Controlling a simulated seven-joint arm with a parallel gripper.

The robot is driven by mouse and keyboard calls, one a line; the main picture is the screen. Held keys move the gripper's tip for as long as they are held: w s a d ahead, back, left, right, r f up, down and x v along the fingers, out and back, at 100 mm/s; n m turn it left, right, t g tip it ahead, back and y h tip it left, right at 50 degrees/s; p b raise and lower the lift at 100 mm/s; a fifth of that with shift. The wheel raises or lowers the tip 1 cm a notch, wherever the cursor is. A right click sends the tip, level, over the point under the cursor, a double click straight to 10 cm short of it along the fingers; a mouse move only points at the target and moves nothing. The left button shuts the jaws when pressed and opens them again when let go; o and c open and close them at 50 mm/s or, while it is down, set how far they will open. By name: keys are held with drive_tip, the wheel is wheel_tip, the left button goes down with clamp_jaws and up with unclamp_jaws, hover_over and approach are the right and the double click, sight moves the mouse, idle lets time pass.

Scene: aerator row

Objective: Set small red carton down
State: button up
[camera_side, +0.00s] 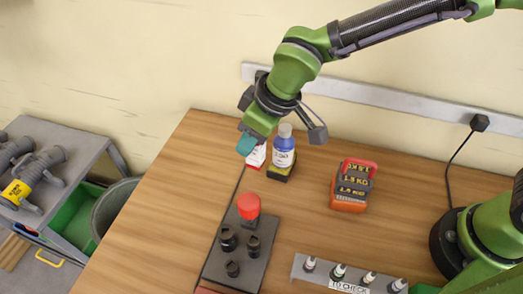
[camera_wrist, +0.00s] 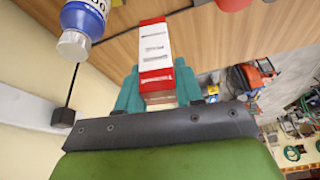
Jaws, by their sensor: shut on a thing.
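The small red carton (camera_side: 255,157), red and white with printed text, is under my gripper (camera_side: 247,145) in the side view. In the wrist view the carton (camera_wrist: 155,48) sits between the two teal fingers, which are shut on its near end. Its upper part in the side view is hidden by the fingers. Its lower end is close to the wooden table (camera_side: 165,215); I cannot tell whether it touches.
A blue bottle (camera_side: 284,142) on a black and yellow base stands just right of the carton. A dark plate with a red knob (camera_side: 248,206) lies in front. The table's left side is clear.

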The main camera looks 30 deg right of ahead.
drive_tip(key=s+d+f+n, duration=0.2)
drive_tip(key=s+d+f, duration=0.2)
drive_tip(key=s, duration=0.1)
drive_tip(key=shift+w+a+f, duration=0.85)
drive_tip(key=shift+w+a, duration=0.85)
drive_tip(key=shift+w, duration=0.4)
drive_tip(key=shift+w+a+f, duration=0.8)
drive_tip(key=shift+w+a, duration=0.95)
drive_tip(key=shift+w, duration=0.4)
drive_tip(key=shift+w+a+f, duration=0.85)
drive_tip(key=shift+w+a, duration=0.85)
drive_tip(key=shift+w, duration=0.4)
drive_tip(key=shift+f, duration=0.2)
drive_tip(key=o, duration=1)
drive_tip(key=shift+o, duration=0.2)
drive_tip(key=shift+r, duration=0.15)
